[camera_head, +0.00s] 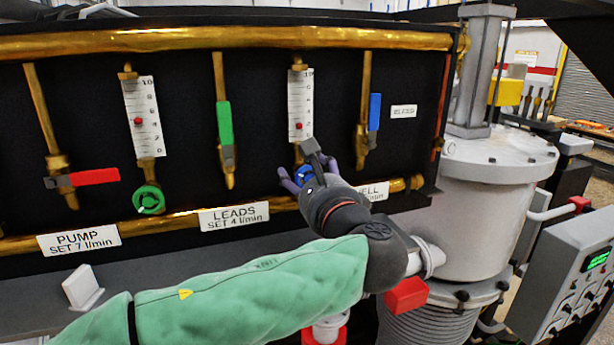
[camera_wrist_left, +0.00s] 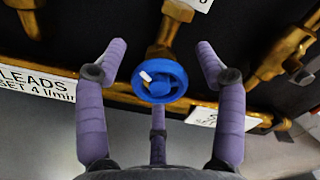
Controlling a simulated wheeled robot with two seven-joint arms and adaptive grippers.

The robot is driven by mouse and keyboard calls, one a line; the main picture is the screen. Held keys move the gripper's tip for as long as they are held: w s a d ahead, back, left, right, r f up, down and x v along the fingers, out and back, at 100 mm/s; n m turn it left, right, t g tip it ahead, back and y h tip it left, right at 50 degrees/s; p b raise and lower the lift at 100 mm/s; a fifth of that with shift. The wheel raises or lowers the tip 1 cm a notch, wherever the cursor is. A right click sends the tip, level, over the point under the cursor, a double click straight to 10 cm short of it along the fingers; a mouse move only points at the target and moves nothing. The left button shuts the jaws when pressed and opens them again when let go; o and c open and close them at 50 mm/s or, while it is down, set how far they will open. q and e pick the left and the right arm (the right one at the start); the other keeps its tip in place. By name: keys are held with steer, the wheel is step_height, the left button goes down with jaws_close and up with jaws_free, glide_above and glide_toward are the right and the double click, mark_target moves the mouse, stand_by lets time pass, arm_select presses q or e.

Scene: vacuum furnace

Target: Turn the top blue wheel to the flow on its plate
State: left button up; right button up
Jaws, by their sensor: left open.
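The blue wheel (camera_head: 303,182) sits below the right flow gauge (camera_head: 301,95) on the black panel, mostly hidden by my left gripper in the head view. In the left wrist view the wheel (camera_wrist_left: 174,88) shows fully, with a white mark at its upper left. The gauge's red float (camera_head: 298,126) is low on its scale; the exact reading is too small to tell. The plate (camera_head: 375,192) below ends in "ELL"; its set value is hidden. My left gripper (camera_head: 307,174) is open at the wheel, its purple fingers spread around it. I cannot tell whether they touch it. My right gripper is out of view.
A green wheel (camera_head: 148,199) sits under the left gauge (camera_head: 144,115). Red (camera_head: 95,177), green (camera_head: 225,122) and blue (camera_head: 374,112) lever handles are on the brass pipes. The LEADS plate (camera_head: 234,216) is left of my gripper. A grey furnace vessel (camera_head: 485,220) stands at right.

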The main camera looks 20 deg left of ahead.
arm_select(q)
steer(key=shift+s+d, duration=0.1)
steer(key=shift+s, duration=0.1)
steer(key=c, duration=1.2)
steer(key=shift+o, duration=0.2)
steer(key=shift+f+n+b, duration=0.15)
steer(key=shift+n+b, duration=0.45)
steer(key=shift+b, duration=0.35)
steer(key=n+b, duration=0.7)
steer(key=b, duration=0.1)
steer(key=shift+n+b, duration=0.3)
steer(key=shift+b, duration=0.05)
steer(key=n+b, duration=0.3)
steer(key=n, duration=0.1)
steer(key=shift+r+n+b, duration=0.25)
steer(key=shift+n+b, duration=0.5)
steer(key=shift+n, duration=0.15)
steer(key=shift+r, duration=0.15)
